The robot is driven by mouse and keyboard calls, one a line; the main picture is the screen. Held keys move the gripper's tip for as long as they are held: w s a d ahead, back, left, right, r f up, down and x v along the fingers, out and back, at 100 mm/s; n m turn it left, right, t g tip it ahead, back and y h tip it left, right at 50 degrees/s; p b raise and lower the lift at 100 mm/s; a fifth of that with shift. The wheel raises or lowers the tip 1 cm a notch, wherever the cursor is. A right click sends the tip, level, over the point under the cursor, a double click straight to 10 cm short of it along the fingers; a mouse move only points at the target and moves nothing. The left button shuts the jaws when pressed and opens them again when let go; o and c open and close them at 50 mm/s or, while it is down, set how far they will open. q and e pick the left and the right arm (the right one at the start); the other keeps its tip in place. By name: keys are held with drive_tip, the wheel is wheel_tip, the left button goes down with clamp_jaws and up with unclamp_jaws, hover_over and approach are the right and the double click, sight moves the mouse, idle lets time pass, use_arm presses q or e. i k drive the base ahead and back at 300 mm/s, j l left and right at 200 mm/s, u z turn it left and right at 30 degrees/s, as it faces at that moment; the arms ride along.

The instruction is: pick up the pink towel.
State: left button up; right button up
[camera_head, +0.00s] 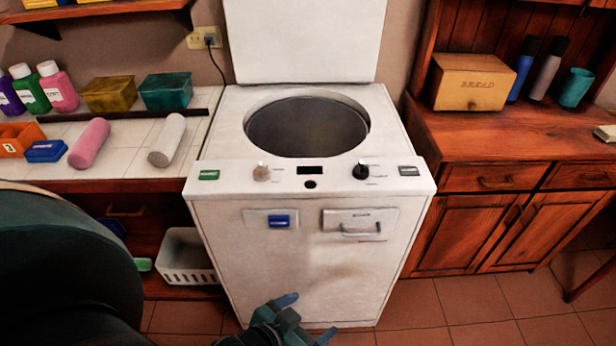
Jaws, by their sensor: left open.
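A rolled pink towel (90,143) lies on the white tiled counter at the left, slanting up to the right. A rolled pale grey towel (167,140) lies to its right, apart from it. My left gripper (305,317) is low in front of the washing machine, at the bottom of the view. It is open and empty, well below and to the right of the pink towel. My right gripper is not in view.
The white washing machine (310,240) stands in the middle with its lid up. A blue box (45,151), an orange container (20,138) and bottles are left of the pink towel. Yellow (109,94) and teal (166,91) boxes stand behind it. A white basket (186,258) sits below the counter.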

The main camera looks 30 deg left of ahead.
sight(82, 155)
drive_tip(key=u, duration=2.2)
drive_tip(key=i+j, duration=0.4)
drive_tip(key=i+j+z, duration=0.2)
drive_tip(key=z, duration=0.25)
drive_tip(key=i+j+z, duration=0.15)
drive_tip(key=j+z, duration=0.35)
drive_tip(key=l, duration=0.1)
